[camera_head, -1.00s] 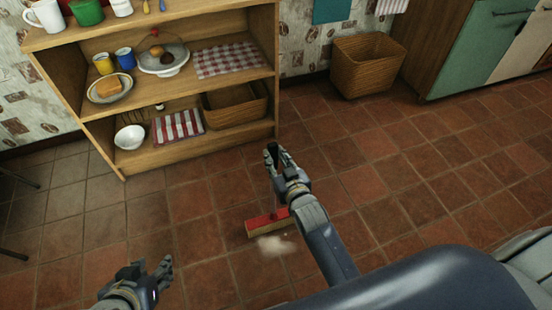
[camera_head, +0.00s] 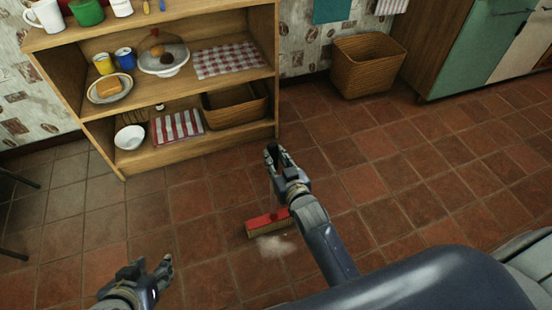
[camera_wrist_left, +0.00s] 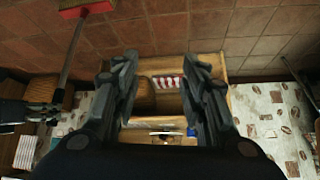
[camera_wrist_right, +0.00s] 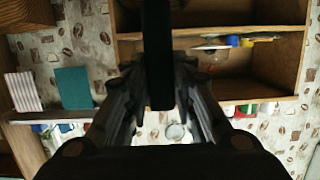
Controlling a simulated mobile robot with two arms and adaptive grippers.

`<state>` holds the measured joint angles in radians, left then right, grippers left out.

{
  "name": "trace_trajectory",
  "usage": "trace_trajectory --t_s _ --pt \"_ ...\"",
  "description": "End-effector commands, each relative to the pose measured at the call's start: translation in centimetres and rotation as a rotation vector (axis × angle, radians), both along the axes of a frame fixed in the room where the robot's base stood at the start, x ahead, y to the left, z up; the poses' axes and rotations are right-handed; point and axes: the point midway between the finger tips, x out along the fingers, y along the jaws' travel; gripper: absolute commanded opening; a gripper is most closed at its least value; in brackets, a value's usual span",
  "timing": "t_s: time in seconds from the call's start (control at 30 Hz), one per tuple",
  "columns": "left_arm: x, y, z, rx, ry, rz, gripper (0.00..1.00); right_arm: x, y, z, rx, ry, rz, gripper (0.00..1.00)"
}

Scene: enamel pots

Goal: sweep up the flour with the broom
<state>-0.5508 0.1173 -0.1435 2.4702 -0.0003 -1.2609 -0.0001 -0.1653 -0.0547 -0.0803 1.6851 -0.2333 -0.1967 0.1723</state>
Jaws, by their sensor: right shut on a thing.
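The broom has a red head with pale bristles (camera_head: 268,222) resting on the tiled floor below my right gripper. The flour (camera_head: 276,245) is a faint pale patch on the tiles, just on the near side of the broom head. My right gripper (camera_head: 275,155) is shut on the broom's handle, whose dark upper part (camera_wrist_right: 157,60) runs between the fingers in the right wrist view. My left gripper (camera_head: 153,272) is open and empty at the lower left. In the left wrist view its fingers (camera_wrist_left: 160,85) are spread, and the broom head (camera_wrist_left: 85,8) shows at the upper left.
A wooden shelf unit (camera_head: 105,165) with dishes, cloths and a basket stands against the wall. A wicker basket (camera_head: 366,68) stands on the floor near a green cabinet (camera_head: 470,50). The tiles around the broom are mostly clear.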

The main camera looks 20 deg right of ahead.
Motion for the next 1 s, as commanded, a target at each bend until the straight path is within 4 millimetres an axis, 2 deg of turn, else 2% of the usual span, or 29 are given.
trace_trajectory --t_s 1.0 --pt "1.8 -0.6 0.9 -0.020 -0.090 -0.007 0.40 0.1 0.0 -0.5 0.001 -0.005 0.000 0.00"
